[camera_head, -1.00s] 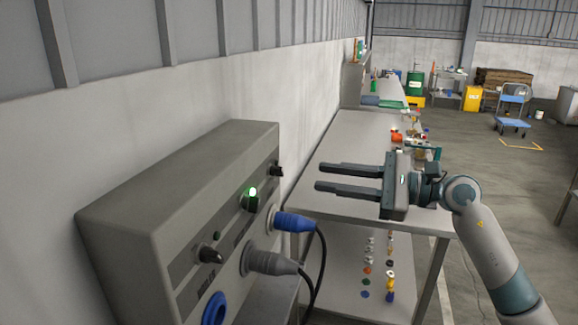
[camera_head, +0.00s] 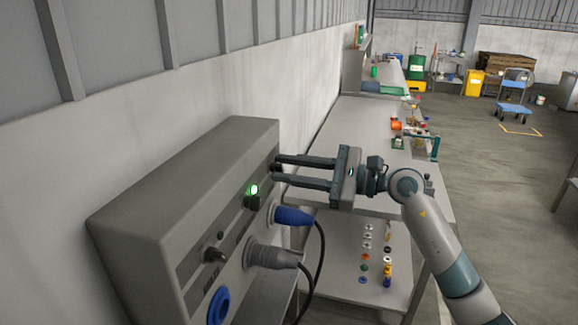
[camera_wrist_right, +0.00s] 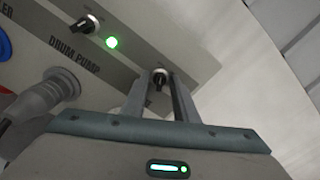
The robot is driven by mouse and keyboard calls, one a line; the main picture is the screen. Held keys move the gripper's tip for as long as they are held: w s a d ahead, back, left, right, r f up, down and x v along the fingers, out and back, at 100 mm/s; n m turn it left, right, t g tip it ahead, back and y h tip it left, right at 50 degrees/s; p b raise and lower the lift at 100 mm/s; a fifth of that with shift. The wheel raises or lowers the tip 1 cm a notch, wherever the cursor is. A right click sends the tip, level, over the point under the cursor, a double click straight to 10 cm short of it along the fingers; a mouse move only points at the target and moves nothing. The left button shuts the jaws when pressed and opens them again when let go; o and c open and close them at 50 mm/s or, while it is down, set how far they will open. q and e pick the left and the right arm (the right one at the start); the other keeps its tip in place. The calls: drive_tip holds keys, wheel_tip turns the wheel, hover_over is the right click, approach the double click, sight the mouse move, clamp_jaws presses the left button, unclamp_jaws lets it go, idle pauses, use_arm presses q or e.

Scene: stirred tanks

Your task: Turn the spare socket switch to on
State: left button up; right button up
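The grey switch panel (camera_head: 170,180) is on the wall at the left, with several dark rotary switches. My right gripper (camera_head: 275,172) is at its far end, fingers apart and pointing at the panel face. In the right wrist view the far dark switch (camera_wrist_right: 160,78) shows between the tips of my open right gripper (camera_wrist_right: 158,92); contact cannot be told. Its label is not readable. The middle switch (camera_wrist_right: 84,25), labelled DRUM PUMP, has a lit green lamp (camera_wrist_right: 112,42). The near switch (camera_head: 212,255) has a dark lamp. My left gripper is not in view.
A blue plug (camera_head: 292,216) and a grey plug (camera_head: 272,256) with dark cables stick out below the switches. An open blue socket (camera_head: 218,306) is nearest. A bench (camera_head: 350,130) runs behind my right arm. Open floor lies to the right.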

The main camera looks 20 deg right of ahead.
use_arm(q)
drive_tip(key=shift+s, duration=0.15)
use_arm(e)
drive_tip(key=shift+c, duration=0.7)
clamp_jaws()
